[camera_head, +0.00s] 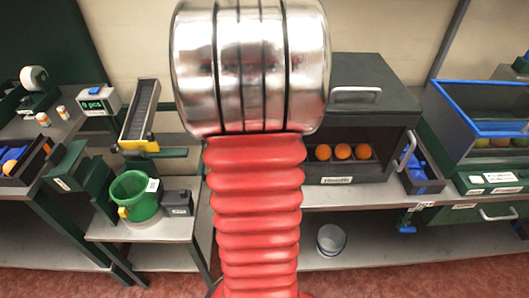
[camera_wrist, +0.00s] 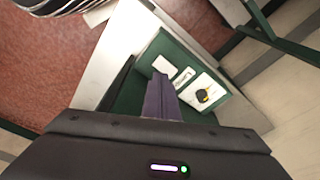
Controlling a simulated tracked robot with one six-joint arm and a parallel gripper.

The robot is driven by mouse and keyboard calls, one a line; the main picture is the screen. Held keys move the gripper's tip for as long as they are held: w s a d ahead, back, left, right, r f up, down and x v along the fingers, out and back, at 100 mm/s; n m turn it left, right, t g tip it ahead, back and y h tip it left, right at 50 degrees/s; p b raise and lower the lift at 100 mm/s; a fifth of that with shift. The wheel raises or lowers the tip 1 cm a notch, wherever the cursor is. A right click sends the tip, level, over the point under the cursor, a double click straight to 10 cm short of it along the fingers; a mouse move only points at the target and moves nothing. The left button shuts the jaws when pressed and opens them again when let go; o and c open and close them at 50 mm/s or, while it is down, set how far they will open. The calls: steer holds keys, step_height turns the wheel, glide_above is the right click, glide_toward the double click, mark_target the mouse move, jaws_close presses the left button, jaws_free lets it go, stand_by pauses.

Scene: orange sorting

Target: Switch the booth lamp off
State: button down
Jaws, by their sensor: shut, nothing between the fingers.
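In the wrist view, my gripper (camera_wrist: 159,88) is shut and empty, its dark fingers together in front of a green panel (camera_wrist: 137,98). The panel carries white plates; the lettering on one label (camera_wrist: 182,78) is too small to read surely. A black knob with yellow on it (camera_wrist: 204,96) sits on the plate right of my fingertips, and a gap shows between them in the picture. In the head view, a dark grey booth (camera_head: 375,98) has an open front; I cannot tell whether its lamp is lit. My gripper is hidden there.
My own arm blocks the middle of the head view. Oranges (camera_head: 343,151) lie in the booth. Left stand a green bucket (camera_head: 137,197), a sloping chute (camera_head: 141,110) and a small display (camera_head: 97,104). A blue-rimmed bin (camera_head: 480,133) is at right, a metal bucket (camera_head: 331,239) below.

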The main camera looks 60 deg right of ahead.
step_height(320, 180, up, 2)
steer(key=shift+r, duration=0.15)
stand_by(0.3)
stand_by(0.5)
steer(key=w+a+r+n+t, duration=0.1)
steer(key=w+a+r+n, duration=0.1)
steer(key=w+a+n, duration=0.3)
steer(key=w+a+r+n+t, duration=0.1)
steer(key=w+a+r+n, duration=0.1)
steer(key=a, duration=0.6)
steer(key=w+a+r+n+t, duration=0.1)
steer(key=w+a+r+n, duration=0.1)
steer(key=w+a+n, duration=0.3)
steer(key=s+a+r+n+t, duration=0.1)
steer(key=a+n, duration=0.5)
steer(key=a, duration=0.6)
steer(key=s+a+n+t+y, duration=0.1)
steer(key=a+n, duration=0.5)
steer(key=a, duration=0.6)
steer(key=shift+s+a+r+n+t+y, duration=0.35)
steer(key=shift+s+t, duration=0.45)
steer(key=shift+s, duration=0.4)
